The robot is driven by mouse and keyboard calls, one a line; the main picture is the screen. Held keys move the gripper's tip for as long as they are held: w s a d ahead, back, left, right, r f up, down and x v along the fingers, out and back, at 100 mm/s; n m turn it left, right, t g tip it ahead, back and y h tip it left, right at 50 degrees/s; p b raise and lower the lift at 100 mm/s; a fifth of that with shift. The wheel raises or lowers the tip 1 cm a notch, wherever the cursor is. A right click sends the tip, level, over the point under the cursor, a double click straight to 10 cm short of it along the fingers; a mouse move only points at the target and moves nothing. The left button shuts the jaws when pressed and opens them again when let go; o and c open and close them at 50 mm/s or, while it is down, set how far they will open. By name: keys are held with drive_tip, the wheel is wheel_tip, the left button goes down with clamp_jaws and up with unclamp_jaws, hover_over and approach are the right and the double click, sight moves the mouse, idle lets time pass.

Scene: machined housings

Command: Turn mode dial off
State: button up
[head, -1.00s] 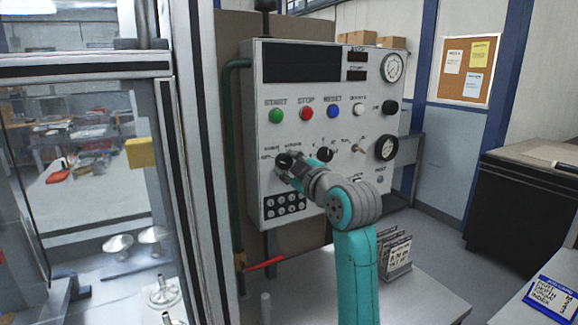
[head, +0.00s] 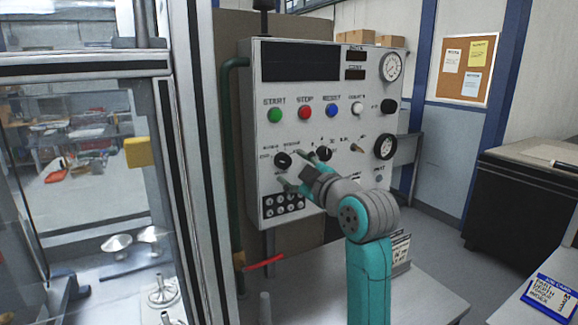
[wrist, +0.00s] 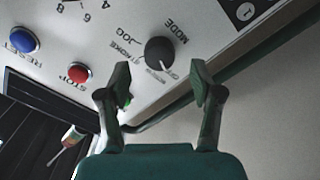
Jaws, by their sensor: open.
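The mode dial (head: 283,160) is a round black knob at the left of the grey control panel. In the wrist view the dial (wrist: 160,53) sits beside the printed words MODE, JOG and STROKE. A small light mark shows at its lower edge, near small lettering; I cannot read its setting surely. My gripper (head: 292,170) is open and empty, its green fingertips standing just off the panel, right of and below the dial. In the wrist view the two fingers of my gripper (wrist: 160,80) are spread, with the dial beyond the gap and apart from them.
The panel (head: 330,110) bears green start, red stop (head: 304,112) and blue reset buttons above the dial. A second black knob (head: 323,153) is close on the right. A red lever (head: 265,262) stands out below. A glass-walled enclosure is at the left.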

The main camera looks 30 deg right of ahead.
drive_tip(key=s, duration=0.8)
drive_tip(key=shift+s, duration=0.1)
